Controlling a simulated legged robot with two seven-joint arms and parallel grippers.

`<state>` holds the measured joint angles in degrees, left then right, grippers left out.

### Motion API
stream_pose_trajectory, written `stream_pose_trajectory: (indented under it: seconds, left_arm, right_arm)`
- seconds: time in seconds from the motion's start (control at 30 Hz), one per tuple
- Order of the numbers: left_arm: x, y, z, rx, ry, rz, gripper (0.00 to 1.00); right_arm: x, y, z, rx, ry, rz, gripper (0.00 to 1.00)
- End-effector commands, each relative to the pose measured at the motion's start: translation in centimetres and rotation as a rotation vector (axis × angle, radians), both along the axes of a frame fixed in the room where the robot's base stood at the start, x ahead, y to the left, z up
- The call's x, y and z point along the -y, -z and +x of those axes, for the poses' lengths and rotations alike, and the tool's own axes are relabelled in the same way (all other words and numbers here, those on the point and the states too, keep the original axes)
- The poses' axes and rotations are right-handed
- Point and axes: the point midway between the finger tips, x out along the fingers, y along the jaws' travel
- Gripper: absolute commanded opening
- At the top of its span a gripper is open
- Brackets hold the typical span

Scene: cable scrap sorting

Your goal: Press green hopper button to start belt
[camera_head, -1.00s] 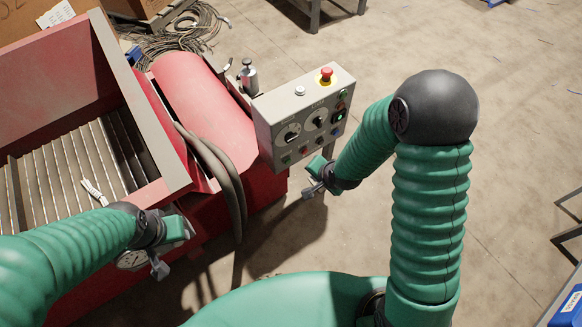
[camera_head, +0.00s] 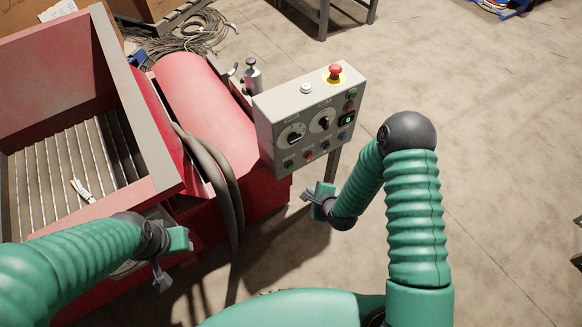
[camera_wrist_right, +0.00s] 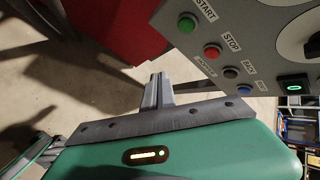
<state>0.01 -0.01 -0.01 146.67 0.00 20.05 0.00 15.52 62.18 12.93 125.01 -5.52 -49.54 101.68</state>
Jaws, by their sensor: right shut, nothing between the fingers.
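The green START button (camera_head: 289,164) is at the lower left of the grey control panel (camera_head: 279,138). In the right wrist view it shows as a round green button (camera_wrist_right: 187,22) under the START label, beside the red STOP button (camera_wrist_right: 212,51). My right gripper (camera_head: 307,195) is just below the panel in the head view, apart from the button. In the wrist view its fingers (camera_wrist_right: 157,90) are shut and empty, below and left of the button row. My left gripper (camera_head: 161,275) hangs beside the red hopper (camera_head: 150,137); its finger opening is unclear.
A red emergency stop (camera_head: 335,72) and a white button (camera_head: 306,88) top the panel. Dark hoses (camera_head: 215,175) run beside the red machine. A cable heap (camera_head: 190,35) lies behind. The floor right of the panel is clear.

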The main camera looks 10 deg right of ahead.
Motion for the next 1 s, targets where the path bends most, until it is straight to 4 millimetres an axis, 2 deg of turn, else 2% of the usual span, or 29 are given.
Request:
stream_pose_trajectory:
  seconds: [0.53,0.7,1.0]
  left_arm:
    - [0.0,1.7,0.0,0.0,0.0,0.0,0.36]
    - [0.0,1.8,0.0,0.0,0.0,0.0,0.36]
    - [0.0,1.8,0.0,0.0,0.0,0.0,0.36]
  right_arm:
    - [-2.4,0.1,6.9,0.003,0.001,-0.001,0.0]
    - [-2.8,0.0,7.7,0.001,0.001,-0.001,0.0]
    - [-2.8,0.0,7.8,0.0,-0.001,-0.001,0.0]
